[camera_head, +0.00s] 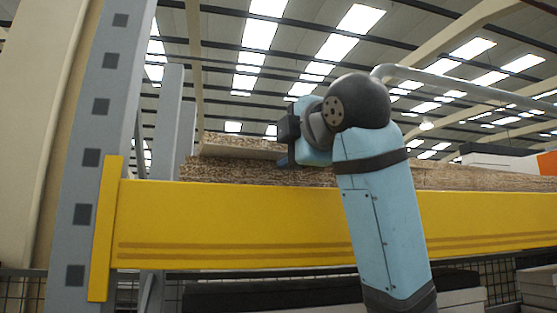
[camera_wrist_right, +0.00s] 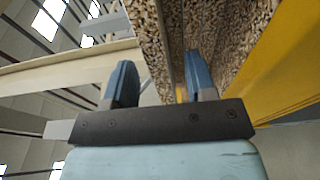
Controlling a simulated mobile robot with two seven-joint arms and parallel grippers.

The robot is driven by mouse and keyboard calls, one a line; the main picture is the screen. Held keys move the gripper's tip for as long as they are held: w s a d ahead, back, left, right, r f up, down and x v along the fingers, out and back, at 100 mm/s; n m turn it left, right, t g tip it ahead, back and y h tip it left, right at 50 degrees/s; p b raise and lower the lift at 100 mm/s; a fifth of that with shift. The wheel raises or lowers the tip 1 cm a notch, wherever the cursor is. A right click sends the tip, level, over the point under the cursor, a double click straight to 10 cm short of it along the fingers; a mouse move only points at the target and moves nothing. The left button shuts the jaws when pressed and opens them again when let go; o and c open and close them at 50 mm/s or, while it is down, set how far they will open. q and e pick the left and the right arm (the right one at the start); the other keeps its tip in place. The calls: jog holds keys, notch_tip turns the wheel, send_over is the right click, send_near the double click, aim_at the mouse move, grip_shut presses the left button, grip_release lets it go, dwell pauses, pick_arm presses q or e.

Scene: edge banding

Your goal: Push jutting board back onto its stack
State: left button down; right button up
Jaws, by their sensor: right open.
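The jutting board (camera_head: 238,147) is a pale chipboard on top of the stack (camera_head: 225,172), at the left end in the head view. Its speckled edge stands out past the boards below. My right gripper (camera_head: 284,147) is at the board's right part in the head view, and my arm hides what lies behind it. In the right wrist view, my right gripper (camera_wrist_right: 161,82) is open, with its two blue fingers apart. The jutting board's edge (camera_wrist_right: 154,45) shows between and beyond the fingers, with the stack's edge (camera_wrist_right: 225,30) to the right. I cannot tell whether the fingers touch. My left gripper is out of view.
A yellow rack beam (camera_head: 230,225) runs across in front of the stack, joined to a grey upright (camera_head: 90,130) at left. Dark and pale boards (camera_head: 270,293) lie below the beam. White and orange items (camera_head: 510,160) stand behind at right.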

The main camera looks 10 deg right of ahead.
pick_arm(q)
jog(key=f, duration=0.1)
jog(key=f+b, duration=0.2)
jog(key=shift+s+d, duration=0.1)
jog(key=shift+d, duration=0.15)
pick_arm(e)
jog(key=v, duration=0.9)
jog(key=shift+s+r, duration=0.2)
jog(key=shift+s, duration=0.05)
jog(key=shift+w, duration=0.1)
